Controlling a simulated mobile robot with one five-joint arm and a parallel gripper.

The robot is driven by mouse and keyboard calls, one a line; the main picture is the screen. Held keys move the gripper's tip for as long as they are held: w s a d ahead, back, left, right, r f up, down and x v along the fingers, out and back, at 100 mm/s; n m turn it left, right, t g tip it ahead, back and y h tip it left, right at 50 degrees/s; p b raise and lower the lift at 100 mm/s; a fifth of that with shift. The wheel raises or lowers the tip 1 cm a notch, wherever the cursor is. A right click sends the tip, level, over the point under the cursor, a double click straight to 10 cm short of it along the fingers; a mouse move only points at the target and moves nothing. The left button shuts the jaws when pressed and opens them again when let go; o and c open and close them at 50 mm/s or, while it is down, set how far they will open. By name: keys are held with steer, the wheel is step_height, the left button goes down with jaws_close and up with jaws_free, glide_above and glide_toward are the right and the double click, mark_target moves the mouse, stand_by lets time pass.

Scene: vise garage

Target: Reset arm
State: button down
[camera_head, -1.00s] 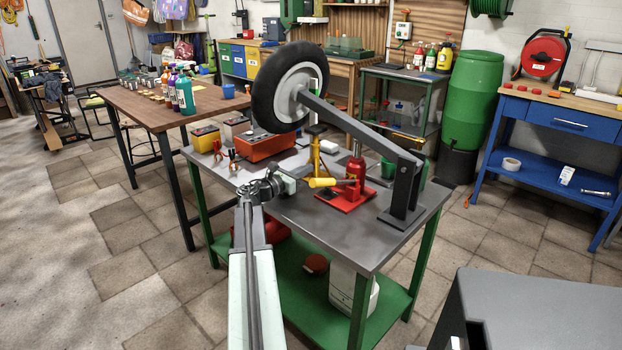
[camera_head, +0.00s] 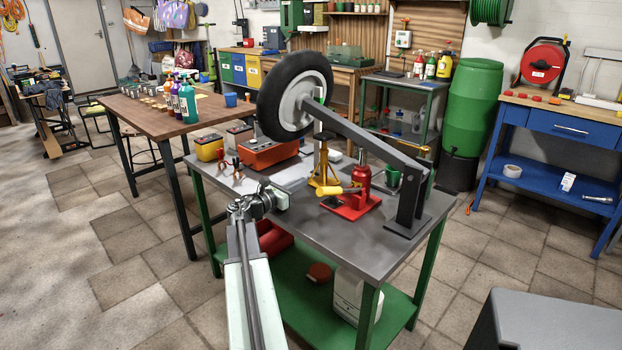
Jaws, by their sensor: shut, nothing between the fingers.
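My arm reaches forward from the bottom centre of the head view, towards the near edge of the metal-topped bench with green legs (camera_head: 370,240). My gripper (camera_head: 284,194) is at the arm's end, over the left part of the bench top. It is shut and holds nothing. Its fingertips are small here, and I cannot tell how high they are above the top. A red jack (camera_head: 362,185) with a yellow handle grip (camera_head: 328,187) stands to the right of my gripper, apart from it.
A wheel (camera_head: 297,97) on a slanted arm from a dark post (camera_head: 411,195) overhangs the bench. A yellow stand (camera_head: 323,165), an orange box (camera_head: 268,151) and a yellow battery (camera_head: 208,147) are behind my gripper. The bench's front right is bare.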

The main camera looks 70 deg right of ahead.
steer(key=v, duration=0.6)
steer(key=shift+a, duration=0.2)
